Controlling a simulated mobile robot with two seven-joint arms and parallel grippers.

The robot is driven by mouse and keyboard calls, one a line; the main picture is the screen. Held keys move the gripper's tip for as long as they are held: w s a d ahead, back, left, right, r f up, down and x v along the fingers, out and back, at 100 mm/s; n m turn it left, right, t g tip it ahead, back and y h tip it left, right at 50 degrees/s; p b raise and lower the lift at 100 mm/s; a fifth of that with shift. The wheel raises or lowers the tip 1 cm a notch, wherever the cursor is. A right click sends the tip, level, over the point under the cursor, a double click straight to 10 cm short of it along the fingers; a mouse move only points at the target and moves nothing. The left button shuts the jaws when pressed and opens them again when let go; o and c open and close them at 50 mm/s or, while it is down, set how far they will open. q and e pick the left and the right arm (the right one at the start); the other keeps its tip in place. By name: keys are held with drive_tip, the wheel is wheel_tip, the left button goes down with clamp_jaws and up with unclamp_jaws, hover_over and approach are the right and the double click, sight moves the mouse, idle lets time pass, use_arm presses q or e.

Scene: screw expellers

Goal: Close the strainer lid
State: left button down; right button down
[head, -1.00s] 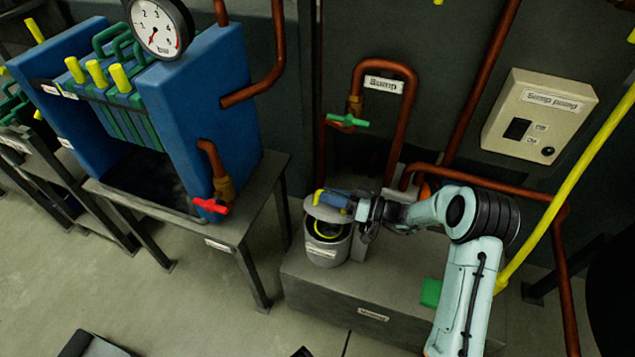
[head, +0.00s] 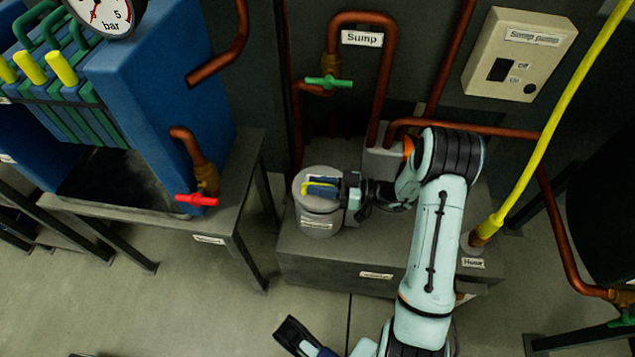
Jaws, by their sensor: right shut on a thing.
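The strainer (head: 319,223) is a grey labelled pot on the grey sump box, left of centre in the head view. Its round grey lid (head: 306,198) lies over the opening and looks flat, with no dark gap showing; a slight gap at the back cannot be ruled out. My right gripper (head: 322,187) is over the lid, its blue fingers shut on the yellow lid handle (head: 319,185), which they partly hide. A dark part of my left gripper (head: 297,338) shows low at the bottom edge; its jaws are not clear.
The sump box (head: 300,262) bears the strainer and a hose socket with a yellow hose (head: 545,115). A copper pipe with a green valve handle (head: 329,82) rises behind. A blue filter press (head: 150,85) on a table stands left. The sump pump panel (head: 520,55) is right.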

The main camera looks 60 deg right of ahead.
drive_tip(key=shift+r, duration=0.1)
drive_tip(key=c, duration=1.1)
unclamp_jaws()
use_arm(q)
drive_tip(key=shift+t, duration=0.8)
drive_tip(key=w+r, duration=0.1)
drive_tip(key=w+r+p, duration=0.1)
drive_tip(key=w, duration=0.1)
drive_tip(key=w+r+p, duration=0.1)
drive_tip(key=shift+w+d, duration=0.2)
drive_tip(key=shift+d, duration=0.1)
use_arm(e)
drive_tip(key=v, duration=1.3)
drive_tip(key=shift+s+d, duration=0.1)
drive_tip(key=shift+s, duration=0.15)
